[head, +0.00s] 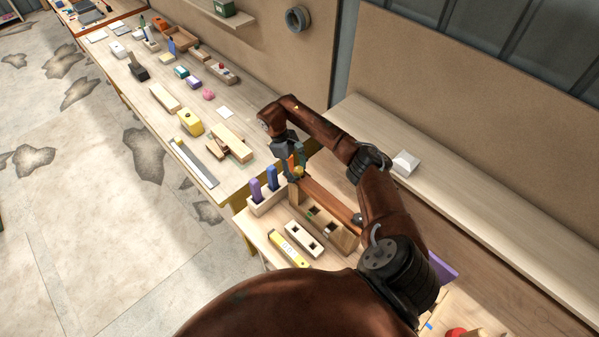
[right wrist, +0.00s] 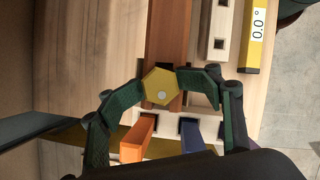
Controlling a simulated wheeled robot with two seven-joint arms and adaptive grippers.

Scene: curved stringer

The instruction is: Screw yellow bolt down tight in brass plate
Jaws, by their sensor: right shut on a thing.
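The yellow bolt (right wrist: 160,87) shows its six-sided head from above in the right wrist view, with a pale spot in its middle. My right gripper (right wrist: 159,88) has its green fingers shut on the head from both sides. The head sits over the end of a reddish-brown wooden bar (right wrist: 168,35). In the head view my right gripper (head: 296,165) is at the far end of this bar (head: 328,198). The bolt's shank is hidden under its head. I cannot make out the brass plate under the bolt and fingers. My left gripper is not in view.
A pale holder (head: 266,203) with purple (head: 256,189), blue (head: 272,177) and orange (right wrist: 138,137) handles stands close beside the gripper. A pale block with square holes (head: 303,238) and a yellow level (head: 289,248) lie nearby. Blocks and tools crowd the bench further left.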

